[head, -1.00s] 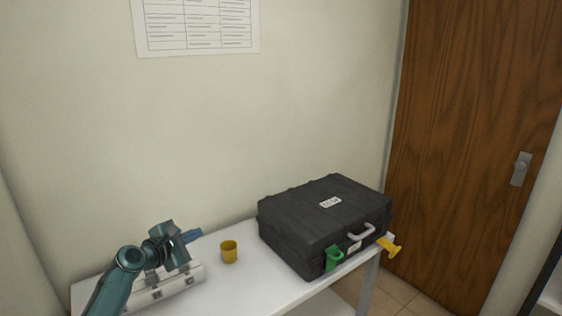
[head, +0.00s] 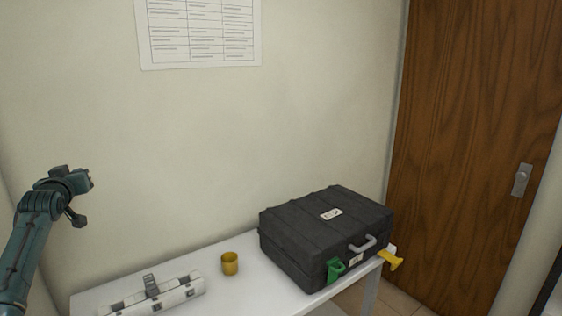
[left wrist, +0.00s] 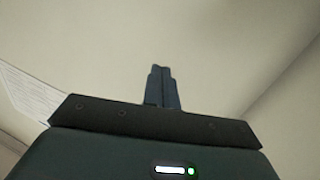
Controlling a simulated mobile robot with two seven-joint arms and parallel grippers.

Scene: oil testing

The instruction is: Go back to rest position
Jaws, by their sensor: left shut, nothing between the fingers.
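My left gripper (head: 84,180) is raised at the left of the head view, above the table and in front of the wall, clear of every object. In the left wrist view its fingers (left wrist: 161,88) are closed together with nothing between them. Only the wall and a bit of the paper chart show beyond them. My right gripper is not in either view.
A paper chart (head: 200,32) hangs on the wall. A wooden door (head: 465,150) is at right.

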